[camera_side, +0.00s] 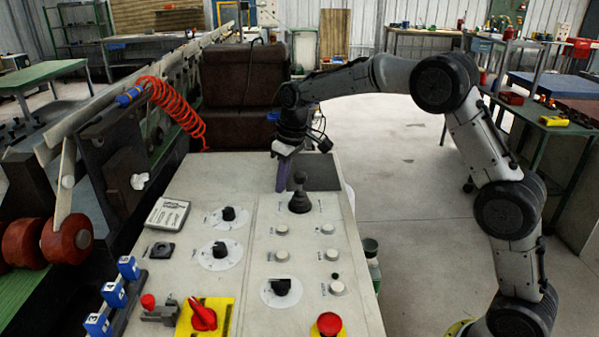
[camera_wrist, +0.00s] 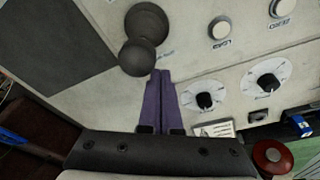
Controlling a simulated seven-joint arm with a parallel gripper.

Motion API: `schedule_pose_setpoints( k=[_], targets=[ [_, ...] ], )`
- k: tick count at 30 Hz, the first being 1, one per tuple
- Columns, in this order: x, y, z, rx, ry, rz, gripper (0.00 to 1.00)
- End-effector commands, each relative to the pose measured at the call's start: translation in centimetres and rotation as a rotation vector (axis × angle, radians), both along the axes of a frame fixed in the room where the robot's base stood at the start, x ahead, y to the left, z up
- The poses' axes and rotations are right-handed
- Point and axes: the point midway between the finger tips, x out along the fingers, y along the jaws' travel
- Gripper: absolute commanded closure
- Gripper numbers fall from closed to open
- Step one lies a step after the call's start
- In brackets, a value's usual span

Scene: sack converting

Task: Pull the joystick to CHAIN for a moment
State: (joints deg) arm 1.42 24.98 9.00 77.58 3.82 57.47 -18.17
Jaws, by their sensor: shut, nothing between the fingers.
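The black joystick (camera_side: 299,202) stands at the far part of the pale control panel, its ball knob above a rubber boot. It looks about upright in the side view. In the wrist view the joystick's ball (camera_wrist: 137,57) shows at top centre, with the boot behind it. My gripper (camera_side: 282,189) is shut and empty, its purple fingers pointing down just left of the joystick. In the wrist view the closed fingertips (camera_wrist: 161,74) are right beside the ball; I cannot tell whether they touch it. The labels around the joystick are too small to read.
White push buttons (camera_side: 282,230) and black rotary knobs (camera_side: 229,214) sit nearer on the panel. A red emergency button (camera_side: 328,323) and a red switch (camera_side: 202,314) are at the near edge. A dark flat plate (camera_side: 315,172) lies behind the joystick.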

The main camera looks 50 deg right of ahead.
Motion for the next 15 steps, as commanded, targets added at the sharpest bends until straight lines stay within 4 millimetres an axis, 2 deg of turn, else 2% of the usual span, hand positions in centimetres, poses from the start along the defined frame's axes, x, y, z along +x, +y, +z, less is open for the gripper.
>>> schedule_pose_setpoints(
  k=[15],
  targets=[
    [-0.92, -0.94, 0.01, 0.000, 0.001, -0.001, 1.00]
  ],
)
